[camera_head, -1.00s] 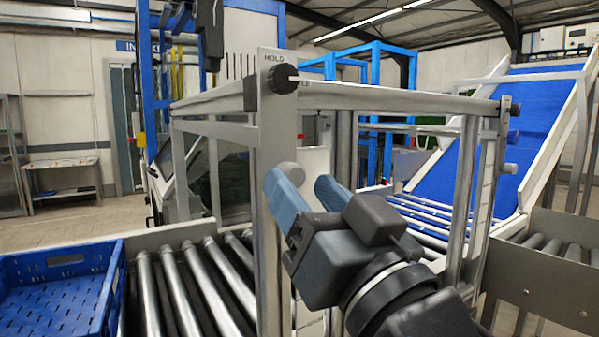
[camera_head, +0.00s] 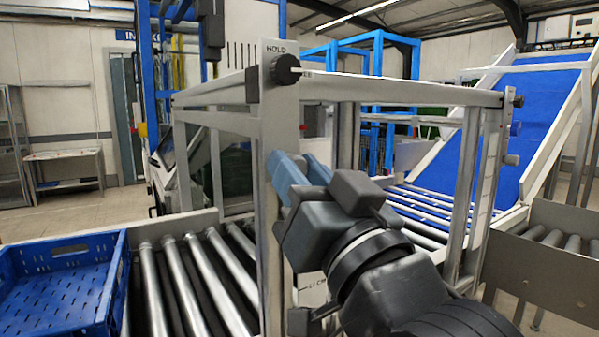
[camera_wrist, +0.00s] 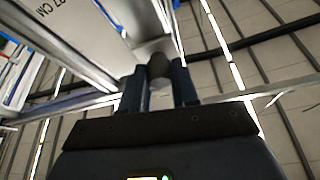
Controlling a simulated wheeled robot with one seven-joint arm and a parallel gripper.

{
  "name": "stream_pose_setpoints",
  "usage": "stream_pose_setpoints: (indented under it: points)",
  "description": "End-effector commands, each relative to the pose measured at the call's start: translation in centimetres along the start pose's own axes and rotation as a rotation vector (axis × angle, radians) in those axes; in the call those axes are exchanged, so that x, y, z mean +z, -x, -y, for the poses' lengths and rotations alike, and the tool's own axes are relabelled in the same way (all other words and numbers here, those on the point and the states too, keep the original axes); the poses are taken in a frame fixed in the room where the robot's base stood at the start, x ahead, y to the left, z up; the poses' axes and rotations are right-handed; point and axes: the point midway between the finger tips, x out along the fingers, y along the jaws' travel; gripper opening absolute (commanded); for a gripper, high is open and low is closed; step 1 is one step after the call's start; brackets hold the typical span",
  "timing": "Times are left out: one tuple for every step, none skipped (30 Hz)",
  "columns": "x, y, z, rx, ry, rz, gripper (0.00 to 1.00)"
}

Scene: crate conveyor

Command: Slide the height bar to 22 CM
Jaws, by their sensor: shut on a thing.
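My gripper (camera_head: 300,172) is beside the near upright post (camera_head: 274,220) of the metal frame. In the wrist view its two dark blue fingers (camera_wrist: 158,85) are closed on a grey round knob (camera_wrist: 158,66). The fingers hide this knob in the head view. A pale panel with CM marks (camera_head: 314,288) shows behind my wrist; its lower mark looks like 17 CM. Part of a CM label (camera_wrist: 42,12) shows in the wrist view, its number cut off. The black dial (camera_head: 280,72) on the post has its white line pointing right, toward FREE. My arm hides much of the panel.
A metal crossbar (camera_head: 400,95) joins the near post to the right post (camera_head: 490,170), which carries side knobs. A blue sloping belt (camera_head: 540,125) and grey-sided rollers (camera_head: 550,240) are at right.

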Motion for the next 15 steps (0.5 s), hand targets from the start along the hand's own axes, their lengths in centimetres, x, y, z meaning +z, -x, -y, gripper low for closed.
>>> stream_pose_setpoints:
  points:
    - [0.00,0.01,0.00,0.000,0.000,0.000,0.07]
    - [0.00,0.01,-0.01,0.000,0.000,0.000,0.04]
    - [0.00,0.01,-0.01,0.000,0.000,0.000,0.00]
    - [0.00,0.01,-0.01,0.000,0.000,0.000,0.00]
    - [0.00,0.01,-0.01,0.000,0.000,0.000,0.00]
    - [0.00,0.01,-0.01,0.000,0.000,0.000,0.00]
    - [0.00,0.01,-0.01,0.000,0.000,0.000,0.00]
    - [0.00,0.02,-0.01,0.000,0.000,0.000,0.00]
    - [0.00,0.02,-0.01,0.000,0.000,0.000,0.00]
    - [0.01,0.02,-0.01,0.000,0.000,0.000,0.00]
    - [0.01,0.02,-0.01,0.000,0.000,0.000,0.00]
    - [0.01,0.02,-0.01,0.000,0.000,0.000,0.00]
    - [0.04,0.03,-0.02,0.000,0.000,0.000,0.00]
    - [0.11,0.06,-0.04,0.000,0.000,0.000,0.00]
    - [0.29,0.13,-0.07,0.000,0.000,0.001,0.00]
